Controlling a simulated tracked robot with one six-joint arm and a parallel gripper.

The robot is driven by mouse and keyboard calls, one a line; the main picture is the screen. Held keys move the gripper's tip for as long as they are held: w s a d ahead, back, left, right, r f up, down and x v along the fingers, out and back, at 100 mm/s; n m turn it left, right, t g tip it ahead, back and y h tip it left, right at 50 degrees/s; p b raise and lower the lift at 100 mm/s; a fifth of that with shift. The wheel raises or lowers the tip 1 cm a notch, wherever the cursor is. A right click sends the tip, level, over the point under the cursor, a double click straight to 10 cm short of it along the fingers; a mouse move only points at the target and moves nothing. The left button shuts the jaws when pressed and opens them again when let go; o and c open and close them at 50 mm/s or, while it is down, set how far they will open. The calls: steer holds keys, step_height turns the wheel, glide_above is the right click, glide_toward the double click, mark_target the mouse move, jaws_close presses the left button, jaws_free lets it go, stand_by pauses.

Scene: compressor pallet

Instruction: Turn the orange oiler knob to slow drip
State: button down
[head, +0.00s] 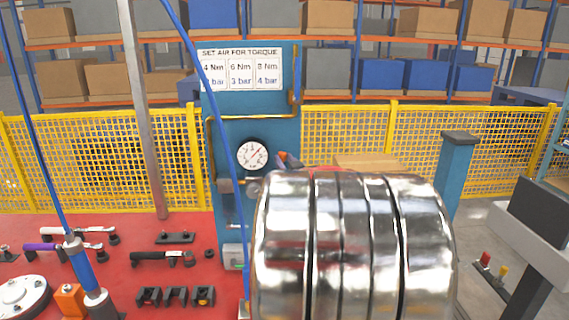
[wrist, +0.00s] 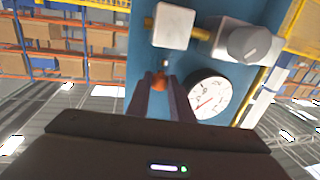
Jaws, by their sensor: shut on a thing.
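The orange oiler knob (wrist: 159,82) sits between the two dark fingertips of my gripper (wrist: 161,84) in the wrist view. The fingers are closed on it from both sides, so only a small part of it shows. A metal block (wrist: 174,25) and a grey regulator knob (wrist: 250,44) on the blue panel are near it. In the head view a bit of the orange knob (head: 282,156) shows just right of the gauge. The rest of my gripper there is hidden behind my shiny arm. Any drip setting marks are too small to read.
A round pressure gauge (head: 252,155) is mounted on the blue panel (head: 284,104), beside the knob and below a torque sign (head: 240,70). Brass piping runs across the panel. A red bench (head: 190,275) at left holds several tools. A blue hose hangs in front.

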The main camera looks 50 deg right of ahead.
steer(key=shift+r+h, duration=0.1)
steer(key=shift+h, duration=0.2)
steer(key=c, duration=1.6)
jaws_free()
steer(key=shift+o, duration=0.2)
steer(key=shift+a, duration=0.1)
steer(key=v, duration=1.3)
steer(key=shift+s+a, duration=0.25)
steer(key=shift+w, duration=0.1)
